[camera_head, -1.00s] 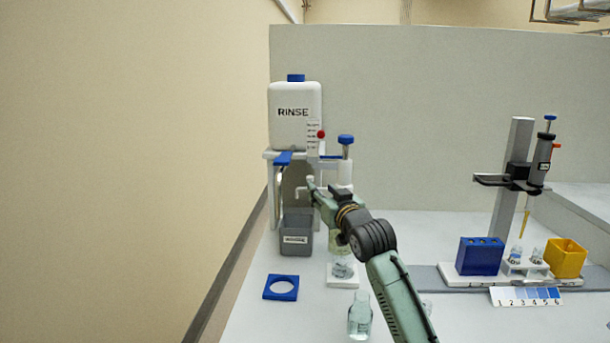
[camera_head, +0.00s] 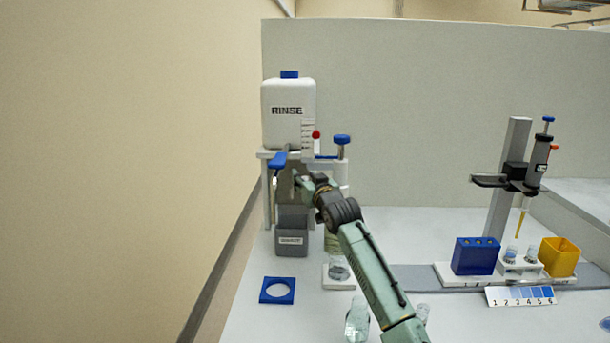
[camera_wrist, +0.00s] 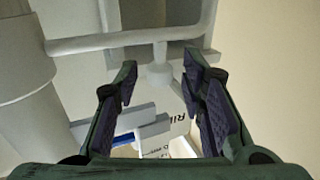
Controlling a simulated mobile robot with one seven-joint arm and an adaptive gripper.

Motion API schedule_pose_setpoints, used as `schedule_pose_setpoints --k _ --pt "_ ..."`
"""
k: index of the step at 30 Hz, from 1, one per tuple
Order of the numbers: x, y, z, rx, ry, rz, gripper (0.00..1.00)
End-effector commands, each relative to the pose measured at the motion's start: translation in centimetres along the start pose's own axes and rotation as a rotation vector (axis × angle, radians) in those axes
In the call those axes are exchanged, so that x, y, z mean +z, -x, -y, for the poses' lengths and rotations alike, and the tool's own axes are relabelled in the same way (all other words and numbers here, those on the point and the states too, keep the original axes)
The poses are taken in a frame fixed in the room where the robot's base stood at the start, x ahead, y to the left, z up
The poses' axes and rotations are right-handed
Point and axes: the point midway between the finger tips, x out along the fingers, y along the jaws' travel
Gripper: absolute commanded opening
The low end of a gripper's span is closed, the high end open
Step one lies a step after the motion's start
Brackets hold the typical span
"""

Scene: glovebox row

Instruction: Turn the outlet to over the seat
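The outlet is a thin white pipe (camera_wrist: 110,40) in the wrist view. It runs sideways from a thick white column (camera_wrist: 25,75) and has a short stub (camera_wrist: 160,72) hanging from it. My gripper (camera_wrist: 160,78) is open, with one finger on each side of the stub; I cannot tell if either touches it. In the head view my gripper (camera_head: 298,180) is at the dispenser, above the grey waste bin (camera_head: 291,219), and hides the outlet. The seat appears to be the white square base (camera_head: 337,284) right of the bin, with a clear glass vessel (camera_head: 340,267) on it.
The white RINSE tank (camera_head: 288,112) stands above on a rack with a blue lever (camera_head: 279,160). A blue-knobbed dispenser top (camera_head: 342,140) is close to my wrist. A pipette stand (camera_head: 510,180) is at right.

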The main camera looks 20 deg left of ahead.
Motion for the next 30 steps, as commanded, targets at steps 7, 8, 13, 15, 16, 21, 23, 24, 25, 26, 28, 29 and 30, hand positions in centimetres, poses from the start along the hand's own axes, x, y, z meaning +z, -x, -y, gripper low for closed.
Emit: schedule_pose_setpoints --k 7,8,13,15,16,21,23,24,25,26,28,29,30 --pt "0.06 -0.53 -0.03 0.001 0.0 0.0 0.37" --pt "0.06 -0.53 -0.03 0.001 0.0 0.0 0.37" --pt "0.05 -0.51 -0.03 0.001 0.0 0.0 0.32" --pt "0.04 -0.5 -0.03 0.001 0.0 0.0 0.27" --pt "0.04 -0.5 -0.02 0.001 0.0 0.0 0.25" --pt "0.04 -0.49 -0.03 0.001 0.0 0.0 0.14" --pt "0.04 -0.49 -0.03 0.001 0.0 0.0 0.1" --pt "0.03 -0.49 -0.03 0.001 0.0 0.0 0.07" --pt "0.03 -0.49 -0.03 0.001 0.0 0.0 0.05" --pt "0.04 -0.49 -0.03 0.001 0.0 0.0 0.03" --pt "0.03 -0.49 -0.03 0.001 0.0 0.0 0.0" --pt "0.04 -0.49 -0.03 0.001 0.0 0.0 0.0" --pt "0.04 -0.49 -0.03 0.001 0.0 0.0 0.0"
